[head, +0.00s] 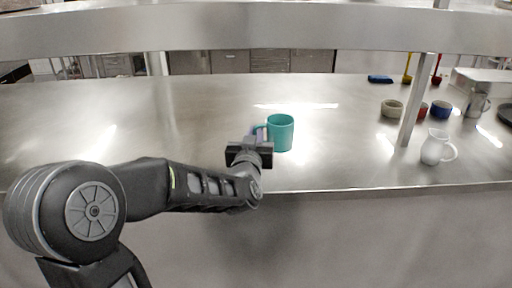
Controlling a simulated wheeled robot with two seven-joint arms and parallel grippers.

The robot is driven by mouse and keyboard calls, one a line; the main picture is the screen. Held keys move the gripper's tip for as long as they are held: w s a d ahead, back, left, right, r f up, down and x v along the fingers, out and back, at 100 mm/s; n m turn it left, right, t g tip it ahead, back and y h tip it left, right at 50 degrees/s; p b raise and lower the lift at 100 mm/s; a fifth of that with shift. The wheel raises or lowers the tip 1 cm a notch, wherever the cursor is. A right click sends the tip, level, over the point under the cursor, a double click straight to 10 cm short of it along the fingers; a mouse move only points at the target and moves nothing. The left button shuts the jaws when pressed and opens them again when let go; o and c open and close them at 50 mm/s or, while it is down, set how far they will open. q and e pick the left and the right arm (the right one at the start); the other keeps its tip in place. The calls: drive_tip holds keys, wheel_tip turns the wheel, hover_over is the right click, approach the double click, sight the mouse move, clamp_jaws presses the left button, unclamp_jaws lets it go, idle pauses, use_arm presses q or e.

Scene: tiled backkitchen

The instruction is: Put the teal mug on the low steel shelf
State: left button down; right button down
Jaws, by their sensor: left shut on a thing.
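The teal mug (281,134) is upright over the steel counter, near its front edge at the middle of the head view. Its handle is on the left side. My left gripper (259,136) reaches in from the left and is shut on the mug at its handle side. The fingertips are partly hidden behind the gripper body. I cannot tell whether the mug's base touches the counter. The low steel shelf (200,166) appears to be this broad steel surface. My right gripper is not in view.
A steel post (412,105) stands right of the mug, and a steel beam (250,28) crosses above. The left half of the counter is clear.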

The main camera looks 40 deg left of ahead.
use_arm(q)
drive_tip(key=shift+r, duration=1.5)
